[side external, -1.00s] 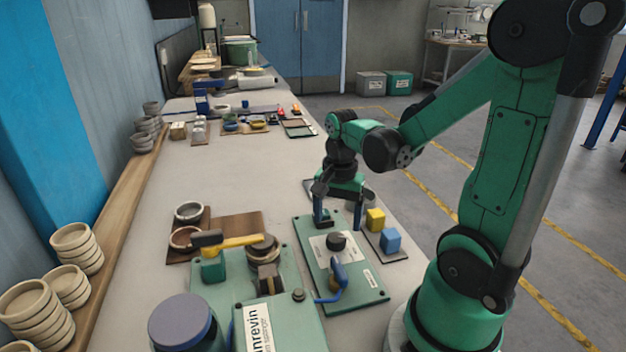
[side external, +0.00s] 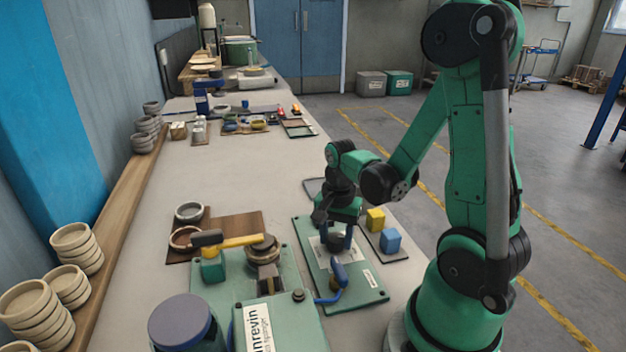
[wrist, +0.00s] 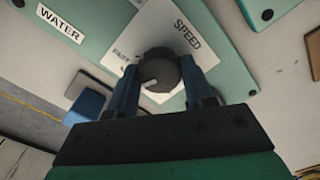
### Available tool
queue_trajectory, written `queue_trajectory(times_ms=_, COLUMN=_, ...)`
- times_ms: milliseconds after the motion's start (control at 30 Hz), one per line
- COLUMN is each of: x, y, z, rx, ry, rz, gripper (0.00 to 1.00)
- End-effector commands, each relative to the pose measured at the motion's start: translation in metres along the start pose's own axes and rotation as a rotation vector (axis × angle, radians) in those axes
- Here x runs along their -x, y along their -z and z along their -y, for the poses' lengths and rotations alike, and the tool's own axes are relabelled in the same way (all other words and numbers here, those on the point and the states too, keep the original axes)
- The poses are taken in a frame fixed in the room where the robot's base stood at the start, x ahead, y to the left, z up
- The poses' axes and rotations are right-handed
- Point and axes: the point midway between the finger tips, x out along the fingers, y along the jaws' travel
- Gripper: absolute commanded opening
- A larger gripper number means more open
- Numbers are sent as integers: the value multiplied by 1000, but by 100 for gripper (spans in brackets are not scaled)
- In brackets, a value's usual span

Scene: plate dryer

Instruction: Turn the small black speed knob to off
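The small black speed knob (wrist: 160,68) sits on a white label plate (wrist: 172,30) marked SPEED, with FAST printed to the knob's left in the wrist view. A pale mark on the knob points to the lower left there. The plate lies on a green panel (side external: 352,284). My gripper (wrist: 160,82) is around the knob, with one blue finger against each side. In the side external view, my gripper (side external: 337,238) points down over the knob. Part of the plate's lettering is hidden behind the fingers and knob, so I cannot read an off mark.
A blue handle (side external: 340,275) stands on the panel just in front of the knob. A yellow block (side external: 376,219) and a blue block (side external: 390,240) sit on a tray to the right. A green machine with a yellow lever (side external: 235,243) stands to the left.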

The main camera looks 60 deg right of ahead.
Motion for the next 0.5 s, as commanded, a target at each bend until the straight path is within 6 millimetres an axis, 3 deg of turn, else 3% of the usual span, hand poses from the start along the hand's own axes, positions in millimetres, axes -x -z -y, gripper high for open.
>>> queue_trajectory(times_ms=33, x=0, y=0, z=0, rx=0, ry=0, rz=0, gripper=30)
queue_trajectory(times_ms=133, x=0, y=0, z=0, rx=0, ry=0, rz=0, gripper=2)
queue_trajectory(times_ms=500, x=0, y=0, z=0, rx=54, ry=-1, rz=0, gripper=0)
